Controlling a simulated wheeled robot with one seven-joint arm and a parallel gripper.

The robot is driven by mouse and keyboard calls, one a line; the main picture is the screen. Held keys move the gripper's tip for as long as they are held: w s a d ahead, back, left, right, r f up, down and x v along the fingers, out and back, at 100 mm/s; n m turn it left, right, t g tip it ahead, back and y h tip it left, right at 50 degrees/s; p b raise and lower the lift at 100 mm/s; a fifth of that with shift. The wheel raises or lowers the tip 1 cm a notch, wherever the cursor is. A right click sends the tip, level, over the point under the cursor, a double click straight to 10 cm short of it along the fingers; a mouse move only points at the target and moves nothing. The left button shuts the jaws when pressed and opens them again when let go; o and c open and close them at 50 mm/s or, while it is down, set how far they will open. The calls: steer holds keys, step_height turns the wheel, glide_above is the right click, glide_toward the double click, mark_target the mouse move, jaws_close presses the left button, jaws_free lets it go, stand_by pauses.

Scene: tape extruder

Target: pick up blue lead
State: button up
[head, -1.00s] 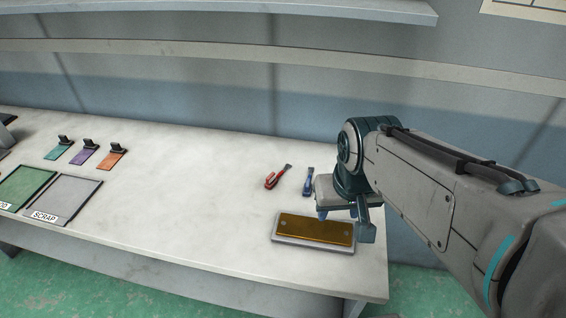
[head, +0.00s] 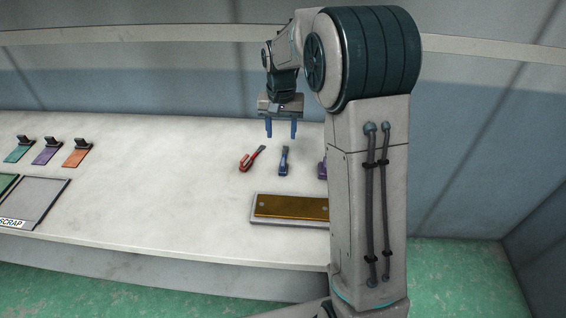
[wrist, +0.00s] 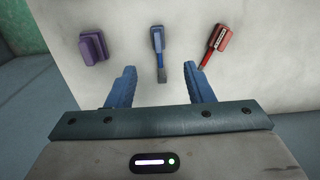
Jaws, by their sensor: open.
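The blue lead (head: 284,161) lies on the white table between the red lead (head: 252,159) and a purple item (head: 322,169) partly hidden by my arm. My gripper (head: 282,128) is open and empty, with its fingers pointing down above the table near the blue lead. In the wrist view the blue lead (wrist: 158,52) lies ahead of the gap between my open fingers (wrist: 160,84), apart from them. There the red lead (wrist: 217,46) is to the right and the purple item (wrist: 93,48) to the left.
A gold-topped plate (head: 290,207) lies near the table's front edge, partly behind my arm. A grey SCRAP mat (head: 38,200) and teal, purple and orange tags (head: 77,153) are at the left. The table (head: 160,200) between is clear.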

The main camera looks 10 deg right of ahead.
mark_target(283, 159)
step_height(283, 159, down, 8)
steer(key=shift+w+f, duration=0.1)
steer(key=shift+f, duration=0.15)
steer(key=shift+w+d+f+p, duration=0.15)
steer(key=shift+f+p, duration=0.05)
steer(key=shift+f, duration=0.7)
steer(key=shift+w+d+f+p, duration=0.1)
steer(key=shift+w+f+p, duration=0.1)
steer(key=shift+f, duration=0.65)
steer(key=shift+w+d+f+p, duration=0.15)
steer(key=shift+f, duration=0.75)
steer(key=shift+c, duration=0.4)
jaws_close()
